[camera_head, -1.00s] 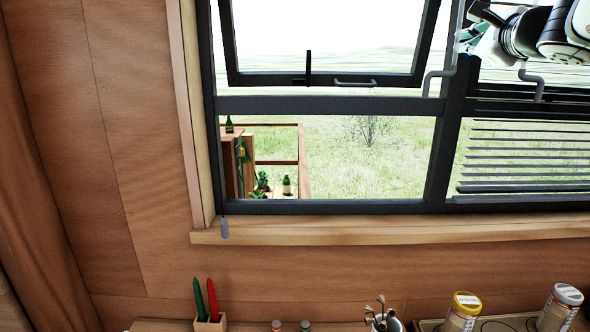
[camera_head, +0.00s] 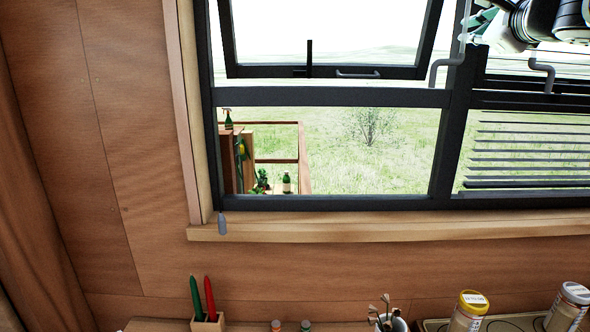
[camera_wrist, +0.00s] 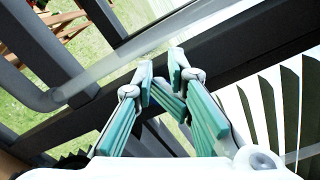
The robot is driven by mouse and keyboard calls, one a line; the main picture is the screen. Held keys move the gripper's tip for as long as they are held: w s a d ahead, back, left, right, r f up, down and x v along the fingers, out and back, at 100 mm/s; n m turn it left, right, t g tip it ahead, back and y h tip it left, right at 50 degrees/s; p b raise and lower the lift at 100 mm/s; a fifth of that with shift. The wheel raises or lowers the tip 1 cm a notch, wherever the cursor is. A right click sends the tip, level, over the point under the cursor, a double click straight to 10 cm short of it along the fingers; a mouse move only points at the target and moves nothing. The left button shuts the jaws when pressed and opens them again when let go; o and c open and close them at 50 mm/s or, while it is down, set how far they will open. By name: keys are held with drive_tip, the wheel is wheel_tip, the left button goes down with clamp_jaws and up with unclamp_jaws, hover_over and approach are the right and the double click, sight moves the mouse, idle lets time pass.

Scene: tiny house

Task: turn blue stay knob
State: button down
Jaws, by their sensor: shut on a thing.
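My gripper (camera_wrist: 160,75) has teal finger pads and shows in the wrist view, in front of the dark window frame (camera_wrist: 215,55). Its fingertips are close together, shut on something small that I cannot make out. A grey bent bar (camera_wrist: 45,98) reaches from the left toward the fingers. In the head view my gripper (camera_head: 482,20) is at the upper right, by the window post, with the tips partly cut off. Grey bent handles (camera_head: 446,72) (camera_head: 544,74) hang on either side of the post.
The left upper window sash (camera_head: 325,72) is tilted open. Slatted blinds (camera_head: 525,150) cover the lower right pane. Below the wooden sill (camera_head: 340,228) stand a pen holder (camera_head: 207,322), a cup (camera_head: 392,322) and two jars (camera_head: 468,310) (camera_head: 568,305).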

drive_tip(key=shift+d+r, duration=0.1)
drive_tip(key=shift+d, duration=0.15)
idle(0.3)
drive_tip(key=s, duration=0.6)
drive_tip(key=shift+a+r, duration=0.25)
drive_tip(key=shift+a, duration=0.2)
